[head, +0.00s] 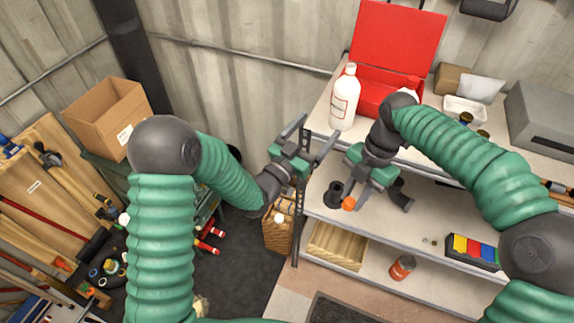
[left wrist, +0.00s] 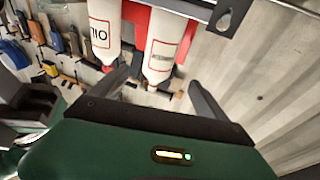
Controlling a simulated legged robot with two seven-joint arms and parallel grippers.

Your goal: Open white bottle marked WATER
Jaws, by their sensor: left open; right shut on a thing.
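A white bottle (head: 344,98) with a red-framed label stands upright on the top shelf, left of the red case. Its label is too small to read in the head view. My left gripper (head: 312,137) is open and empty, left of and below this bottle, apart from it. In the left wrist view, which looks upside down, a white bottle (left wrist: 165,50) with an unclear label shows between the open fingers. A second white bottle (left wrist: 103,28), marked OIL, is to its left. My right gripper (head: 350,190) is low by the shelf, shut on what seems a small orange thing (head: 348,203).
The open red case (head: 392,40) stands behind the bottle. A white tray (head: 465,108) and a grey box (head: 540,115) are farther right. A black cylinder (head: 334,193) is on the lower shelf. A cardboard box (head: 108,115) is at left.

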